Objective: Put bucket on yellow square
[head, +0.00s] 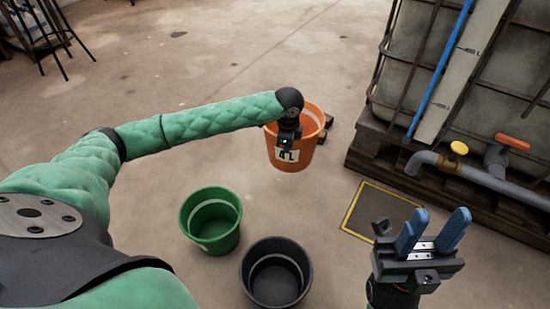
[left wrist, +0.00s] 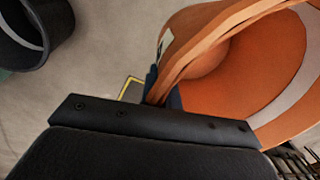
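An orange bucket (head: 312,150) with a white label is upright near the middle of the head view. My left gripper (head: 287,140) is at its near rim. In the left wrist view the orange bucket (left wrist: 235,85) fills the right side, and its rim passes closely between the blue fingers of my left gripper (left wrist: 163,92), which look shut on it. I cannot tell whether the bucket touches the floor. The yellow square (head: 375,207), a yellow outline on the floor, lies to the right, partly hidden by my right gripper (head: 432,232), which is open and empty.
A green bucket (head: 211,220) and a black bucket (head: 276,273) stand on the floor nearer to me. A caged tank (head: 460,70) on a wooden pallet (head: 375,148), with pipes and valves, stands at the right. A stool (head: 45,35) is far left. The floor between is clear.

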